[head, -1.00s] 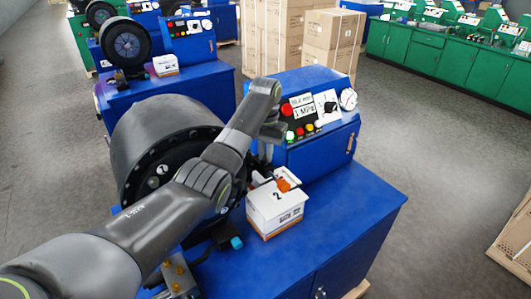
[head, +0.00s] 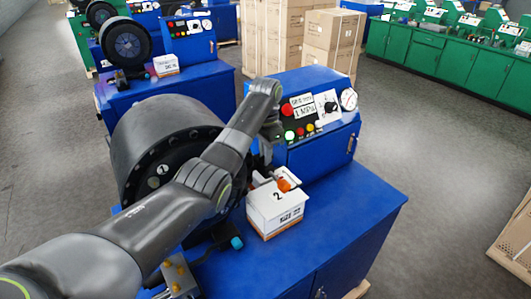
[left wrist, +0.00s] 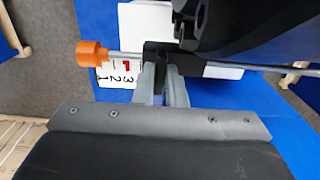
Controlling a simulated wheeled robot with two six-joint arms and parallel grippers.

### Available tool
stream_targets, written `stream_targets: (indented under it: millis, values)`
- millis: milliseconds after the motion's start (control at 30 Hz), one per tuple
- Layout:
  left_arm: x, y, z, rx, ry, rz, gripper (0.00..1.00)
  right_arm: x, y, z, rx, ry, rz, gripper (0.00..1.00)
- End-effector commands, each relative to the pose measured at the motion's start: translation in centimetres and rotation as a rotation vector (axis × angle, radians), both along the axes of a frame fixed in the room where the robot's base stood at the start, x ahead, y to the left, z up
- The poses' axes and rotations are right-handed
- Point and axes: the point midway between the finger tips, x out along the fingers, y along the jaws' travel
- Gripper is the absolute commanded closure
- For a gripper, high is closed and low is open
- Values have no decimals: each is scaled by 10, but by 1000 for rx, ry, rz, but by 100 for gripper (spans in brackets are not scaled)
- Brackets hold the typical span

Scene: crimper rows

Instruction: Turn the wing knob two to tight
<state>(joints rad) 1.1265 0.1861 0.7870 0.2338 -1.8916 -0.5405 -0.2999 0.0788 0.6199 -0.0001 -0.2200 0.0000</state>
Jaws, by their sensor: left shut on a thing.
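The white box marked 2 (head: 278,213) stands on the blue cabinet, with an orange tip (head: 285,184) at its top. In the left wrist view the orange tip (left wrist: 92,54) sits on the end of a thin metal rod, over a white face with printed numerals. The rod runs to a black piece, seemingly wing knob two (left wrist: 158,52). My left gripper (left wrist: 161,80) is shut on this black piece, its fingers together around it. In the head view my own arm and the machine partly hide the fingers. My right gripper is not in view.
A large black crimper drum (head: 150,135) stands left of the box. A blue control box (head: 320,145) with lamps, a black knob and a gauge stands behind. The right part of the cabinet top (head: 355,205) is clear. A cyan tip (head: 237,242) shows near the drum.

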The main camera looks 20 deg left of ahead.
Motion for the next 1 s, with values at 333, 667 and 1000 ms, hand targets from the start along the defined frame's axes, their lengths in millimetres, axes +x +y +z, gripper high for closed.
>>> stream_targets:
  millis: [333,667,1000]
  values:
    - [1,-1,1,-1,-3,-6,100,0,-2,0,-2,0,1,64]
    - [0,-1,0,-1,-2,-4,67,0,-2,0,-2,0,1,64]
    - [4,-2,20,0,-4,-3,67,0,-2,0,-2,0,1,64]
